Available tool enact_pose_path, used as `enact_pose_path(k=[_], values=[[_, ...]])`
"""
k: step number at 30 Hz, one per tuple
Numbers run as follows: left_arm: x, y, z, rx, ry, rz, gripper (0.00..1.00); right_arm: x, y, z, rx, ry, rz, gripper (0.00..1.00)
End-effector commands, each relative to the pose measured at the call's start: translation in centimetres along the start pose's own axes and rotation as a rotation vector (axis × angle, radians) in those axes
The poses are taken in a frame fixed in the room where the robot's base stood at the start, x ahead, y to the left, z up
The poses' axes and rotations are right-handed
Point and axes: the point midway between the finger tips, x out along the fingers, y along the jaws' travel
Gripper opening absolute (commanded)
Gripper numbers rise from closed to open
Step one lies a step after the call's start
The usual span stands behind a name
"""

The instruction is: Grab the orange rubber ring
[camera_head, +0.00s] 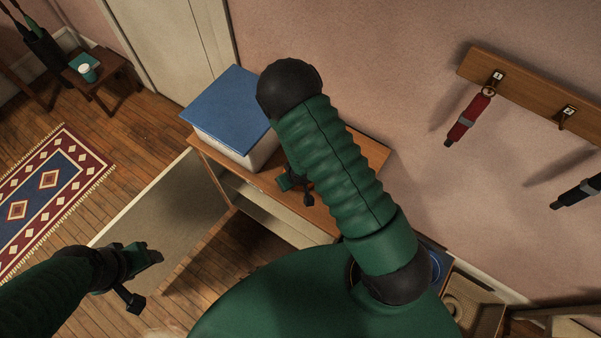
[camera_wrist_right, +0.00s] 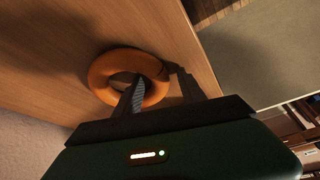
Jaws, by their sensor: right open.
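The orange rubber ring (camera_wrist_right: 101,72) lies flat on the wooden desk top in the right wrist view. My right gripper (camera_wrist_right: 160,90) is open there. One finger reaches over the ring's hole and the other is just outside its right side, so the ring's right side lies between them. I cannot tell whether either finger touches it. In the head view my right gripper (camera_head: 296,190) is low over the desk (camera_head: 318,214), and the ring is hidden by my right arm. My left gripper (camera_head: 142,278) is open and empty, above the floor at lower left.
A white box with a blue lid (camera_head: 232,108) stands on the desk close to my right gripper. A wall rack (camera_head: 530,90) with hanging straps is at right. A grey mat (camera_head: 165,212), a patterned rug (camera_head: 50,195) and a small stool (camera_head: 103,75) are at left.

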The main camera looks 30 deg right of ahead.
Motion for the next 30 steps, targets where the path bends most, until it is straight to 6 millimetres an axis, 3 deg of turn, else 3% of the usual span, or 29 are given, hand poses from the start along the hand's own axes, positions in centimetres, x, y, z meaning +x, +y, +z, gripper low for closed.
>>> enact_pose_path(k=[2,13,25,30], values=[[0.0,0.0,0.0,0.000,0.000,0.000,0.56,0.0,0.0,0.0,0.000,0.000,0.000,0.47],[0.0,0.0,0.0,0.000,0.000,0.000,0.56,0.0,0.0,0.0,0.000,0.000,0.000,0.00],[0.0,0.0,0.0,0.000,0.000,0.000,0.56,-0.1,0.0,-0.1,-0.001,0.001,-0.001,0.00],[0.1,0.0,0.0,0.000,0.000,0.000,0.56,-1.1,0.0,-0.6,0.001,0.004,0.000,0.00]])
